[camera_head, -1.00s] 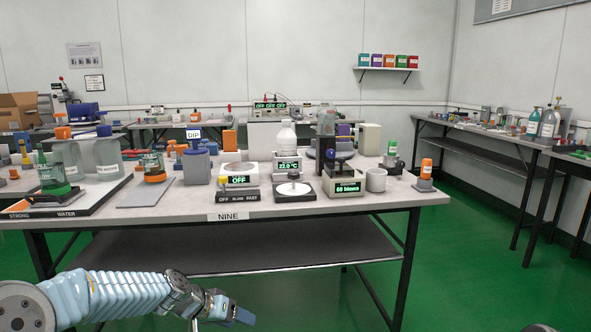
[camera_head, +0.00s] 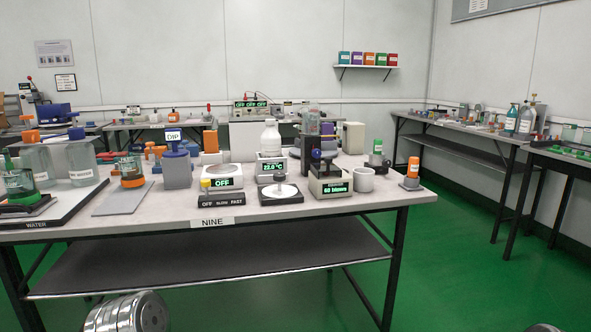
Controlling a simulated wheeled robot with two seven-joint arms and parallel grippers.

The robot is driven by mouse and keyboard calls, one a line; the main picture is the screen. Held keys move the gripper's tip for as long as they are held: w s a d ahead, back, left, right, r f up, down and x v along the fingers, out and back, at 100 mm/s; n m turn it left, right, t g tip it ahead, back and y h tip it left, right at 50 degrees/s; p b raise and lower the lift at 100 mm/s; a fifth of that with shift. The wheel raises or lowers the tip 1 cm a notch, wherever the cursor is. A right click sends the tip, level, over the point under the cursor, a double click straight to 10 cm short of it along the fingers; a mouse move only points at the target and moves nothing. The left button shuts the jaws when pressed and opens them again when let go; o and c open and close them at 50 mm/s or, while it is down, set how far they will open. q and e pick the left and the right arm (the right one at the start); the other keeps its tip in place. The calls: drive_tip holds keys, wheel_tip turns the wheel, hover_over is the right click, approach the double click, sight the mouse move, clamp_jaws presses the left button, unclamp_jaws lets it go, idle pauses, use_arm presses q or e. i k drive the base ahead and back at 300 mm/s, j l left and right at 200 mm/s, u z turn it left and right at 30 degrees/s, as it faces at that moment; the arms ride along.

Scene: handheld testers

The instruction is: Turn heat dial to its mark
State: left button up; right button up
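I cannot make out for certain which control is the heat dial, nor its mark. A low black unit (camera_head: 266,199) with a white disc (camera_head: 280,192) and a dark knob on top stands near the front edge of the table. Behind it a unit with a green display (camera_head: 270,167) reading 22.0 °C carries a white bottle (camera_head: 271,138). To the left, a stirrer-like unit with an OFF display (camera_head: 222,183) has a yellow knob (camera_head: 205,184) above the words OFF, SLOW and FAST. Neither gripper shows; only a metal part of my arm is at the bottom left.
The table (camera_head: 120,222) is labelled NINE. A "60 blowers"-like display unit (camera_head: 331,187), a white mug (camera_head: 364,180) and an orange-capped bottle (camera_head: 412,172) stand to the right. A grey-blue block (camera_head: 177,171) and a flat grey plate (camera_head: 123,199) are to the left. Green floor is clear on the right.

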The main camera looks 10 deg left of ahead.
sight(279, 179)
drive_tip(key=i+j+z, duration=0.15)
drive_tip(key=z, duration=0.15)
drive_tip(key=i+j+z, duration=0.1)
drive_tip(key=j+z, duration=0.5)
drive_tip(key=i+j, duration=0.05)
drive_tip(key=j, duration=0.05)
